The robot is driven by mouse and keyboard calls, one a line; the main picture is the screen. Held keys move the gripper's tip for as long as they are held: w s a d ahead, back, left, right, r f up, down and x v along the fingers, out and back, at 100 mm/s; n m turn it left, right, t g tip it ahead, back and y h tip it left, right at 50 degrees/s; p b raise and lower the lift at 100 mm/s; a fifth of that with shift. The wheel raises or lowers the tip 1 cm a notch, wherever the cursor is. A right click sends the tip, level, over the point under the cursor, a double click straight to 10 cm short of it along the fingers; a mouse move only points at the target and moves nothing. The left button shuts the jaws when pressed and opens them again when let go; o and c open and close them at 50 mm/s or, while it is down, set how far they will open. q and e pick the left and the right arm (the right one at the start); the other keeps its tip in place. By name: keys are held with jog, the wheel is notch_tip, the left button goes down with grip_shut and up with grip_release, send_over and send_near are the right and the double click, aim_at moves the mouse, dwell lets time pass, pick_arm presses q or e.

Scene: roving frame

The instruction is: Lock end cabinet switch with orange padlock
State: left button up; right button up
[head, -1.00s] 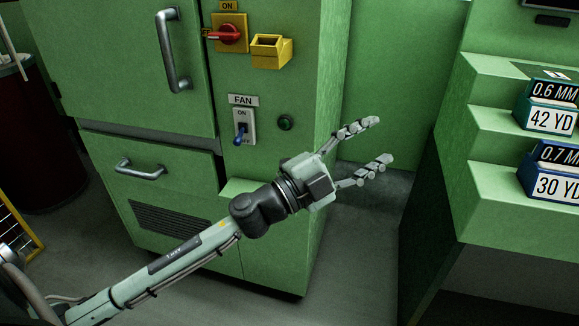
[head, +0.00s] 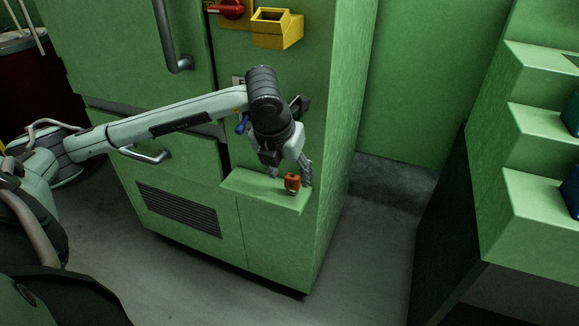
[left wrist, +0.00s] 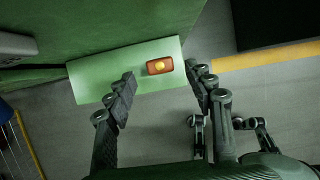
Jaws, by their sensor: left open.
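The orange padlock (head: 292,183) sits on a small green ledge (head: 245,183) low on the cabinet front. My left gripper (head: 290,172) points down over the ledge, open. In the left wrist view its fingertips (left wrist: 168,82) lie on either side of the padlock, apart from it; nothing is held. The red rotary switch (head: 232,9) on its yellow plate is at the top edge, partly cut off. My right gripper cannot be made out in the head view.
A yellow open-topped box (head: 277,28) is mounted right of the switch. A blue fan toggle (head: 242,124) is partly behind my arm. Door handle (head: 172,40) and drawer handle (head: 145,155) stick out. A green stepped stand (head: 545,130) is at right, with clear floor between.

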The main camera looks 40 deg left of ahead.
aim_at(291, 178)
pick_arm(q)
jog(key=shift+x, duration=2.65)
grip_shut()
grip_release()
jog(key=shift+r, duration=0.3)
jog(key=c, duration=1.2)
jog(key=shift+o, duration=0.2)
jog(key=shift+r+p, duration=1.15)
jog(key=shift+r, duration=1.4)
